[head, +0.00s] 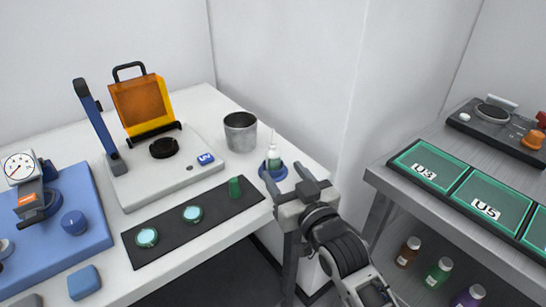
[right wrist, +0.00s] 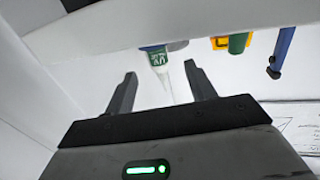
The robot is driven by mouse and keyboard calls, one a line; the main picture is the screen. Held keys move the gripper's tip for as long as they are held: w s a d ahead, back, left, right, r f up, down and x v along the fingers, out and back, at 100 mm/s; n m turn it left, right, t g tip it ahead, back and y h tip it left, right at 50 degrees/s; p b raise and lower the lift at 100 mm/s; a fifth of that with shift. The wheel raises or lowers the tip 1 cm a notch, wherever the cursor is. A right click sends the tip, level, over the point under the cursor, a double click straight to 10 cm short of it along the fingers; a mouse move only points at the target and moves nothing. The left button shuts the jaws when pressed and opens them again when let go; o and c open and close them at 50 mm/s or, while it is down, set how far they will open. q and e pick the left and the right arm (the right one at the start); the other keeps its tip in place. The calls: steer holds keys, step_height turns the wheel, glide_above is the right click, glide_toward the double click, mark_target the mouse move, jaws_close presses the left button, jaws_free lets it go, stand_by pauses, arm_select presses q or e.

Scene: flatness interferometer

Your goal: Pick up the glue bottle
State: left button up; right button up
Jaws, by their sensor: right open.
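The glue bottle (head: 273,156) is small, with a clear and green body and a thin pale nozzle. It stands upright in a round blue holder (head: 281,174) near the right corner of the white table. My right gripper (head: 287,180) is open and empty, just in front of the bottle on its near right side. In the right wrist view the bottle (right wrist: 157,57), with a "UV" label, appears upside down between the open fingers (right wrist: 163,84), its nozzle reaching down between them. The fingers are not touching it as far as I can see. My left gripper is not in view.
A metal cup (head: 240,131) stands behind the bottle, close to the wall. A black mat (head: 170,238) with a green cylinder (head: 235,187) and two round lenses lies to the left. A UV station (head: 185,183) with an orange shield stands behind it. A grey shelf bench (head: 400,185) is at right.

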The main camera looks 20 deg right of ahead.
mark_target(276, 160)
steer(key=w, duration=0.4)
steer(key=shift+w+a+r+p, duration=0.15)
steer(key=shift+w+r+p, duration=0.05)
steer(key=shift+w+p, duration=0.1)
steer(key=shift+w, duration=0.3)
steer(key=c, duration=1)
steer(key=shift+c, duration=0.2)
